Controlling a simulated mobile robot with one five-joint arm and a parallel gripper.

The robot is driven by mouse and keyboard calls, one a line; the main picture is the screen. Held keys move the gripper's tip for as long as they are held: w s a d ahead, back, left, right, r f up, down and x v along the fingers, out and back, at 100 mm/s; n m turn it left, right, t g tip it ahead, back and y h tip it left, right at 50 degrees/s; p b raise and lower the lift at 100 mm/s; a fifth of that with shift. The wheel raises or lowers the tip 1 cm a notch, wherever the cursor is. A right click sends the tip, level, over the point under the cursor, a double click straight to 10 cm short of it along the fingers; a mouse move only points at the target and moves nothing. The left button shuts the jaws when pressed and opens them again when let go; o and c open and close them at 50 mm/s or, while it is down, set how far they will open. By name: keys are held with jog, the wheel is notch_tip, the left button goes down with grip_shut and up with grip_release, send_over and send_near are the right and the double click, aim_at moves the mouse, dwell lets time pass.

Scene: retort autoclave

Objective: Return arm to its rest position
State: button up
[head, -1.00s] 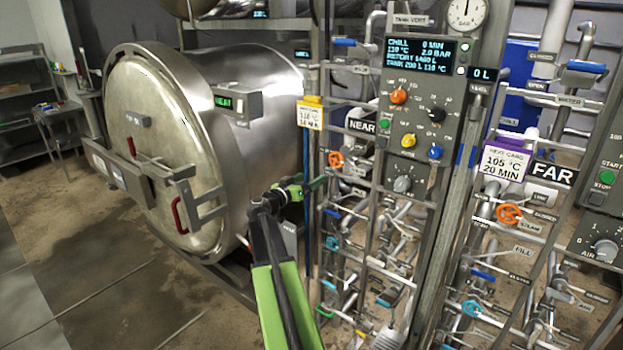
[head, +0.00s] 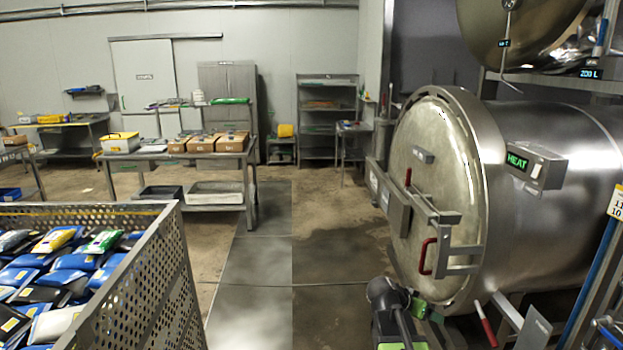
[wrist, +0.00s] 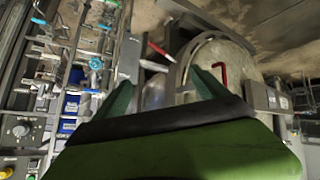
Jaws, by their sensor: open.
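My arm (head: 388,305) shows at the bottom of the head view, just right of the middle, in front of the large round retort door (head: 437,170). In the wrist view my gripper (wrist: 160,82) has its two green fingers spread apart with nothing between them. Beyond the fingers lie the retort's steel body and a red handle (wrist: 220,72). In the head view the gripper is small and partly hidden by the arm. The retort door looks shut, and its display (head: 518,162) reads HEAT.
A perforated metal crate (head: 150,285) full of pouches stands at the front left. A steel table (head: 235,155) with boxes stands further back. The floor between crate and retort is clear. Pipes and valves (wrist: 95,62) line the left of the wrist view.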

jog(key=s+a+f+n+g+y, duration=0.1)
jog(key=s+a+f+n+y, duration=0.1)
jog(key=a, duration=0.5)
jog(key=s+a+f+n+g+y, duration=0.1)
jog(key=s+a+f+n+y, duration=0.2)
jog(key=s+a, duration=0.3)
jog(key=s+a+f+n+g+y, duration=0.2)
jog(key=s+a+f+n+y, duration=0.1)
jog(key=a, duration=0.4)
jog(key=shift+s+a+n+y, duration=0.4)
jog(key=shift+s+n, duration=0.4)
jog(key=shift+s, duration=0.1)
